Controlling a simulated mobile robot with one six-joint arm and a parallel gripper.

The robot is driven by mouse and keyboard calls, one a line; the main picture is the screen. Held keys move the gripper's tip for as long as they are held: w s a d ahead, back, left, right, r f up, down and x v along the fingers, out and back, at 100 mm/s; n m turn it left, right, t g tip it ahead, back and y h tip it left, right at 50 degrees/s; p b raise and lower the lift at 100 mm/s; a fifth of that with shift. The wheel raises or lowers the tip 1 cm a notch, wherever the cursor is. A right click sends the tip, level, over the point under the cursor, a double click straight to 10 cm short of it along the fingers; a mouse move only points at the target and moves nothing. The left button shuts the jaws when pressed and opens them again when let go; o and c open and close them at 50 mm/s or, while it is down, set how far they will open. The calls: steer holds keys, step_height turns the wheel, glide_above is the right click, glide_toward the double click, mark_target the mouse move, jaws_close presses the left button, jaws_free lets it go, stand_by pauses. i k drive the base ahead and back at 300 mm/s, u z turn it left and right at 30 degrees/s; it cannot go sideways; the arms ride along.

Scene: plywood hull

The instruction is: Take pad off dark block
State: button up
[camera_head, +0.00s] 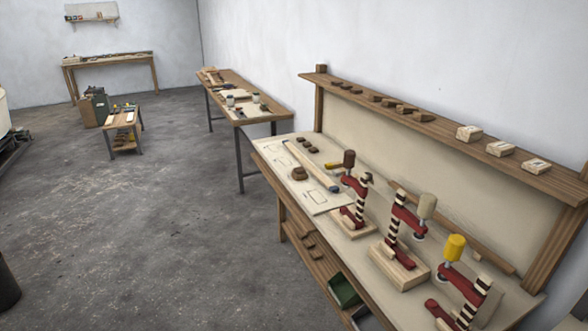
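A brown lump-like piece (299,174) sits on the pale bench top near its left end. It looks like a smaller part resting on a wider one, but it is too small to tell whether this is the pad on the dark block. No separate pad can be made out with certainty. My gripper is not in view.
Red clamps with dark, beige and yellow handles (456,247) stand on wooden blocks along the workbench (270,152). A long pale strip (311,165) lies beside the brown piece. A shelf (435,127) with dark and pale blocks runs above. The grey floor (160,215) at left is open.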

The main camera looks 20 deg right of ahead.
mark_target(300, 170)
steer(key=u, duration=0.55)
steer(key=i, duration=1.85)
steer(key=u, duration=1)
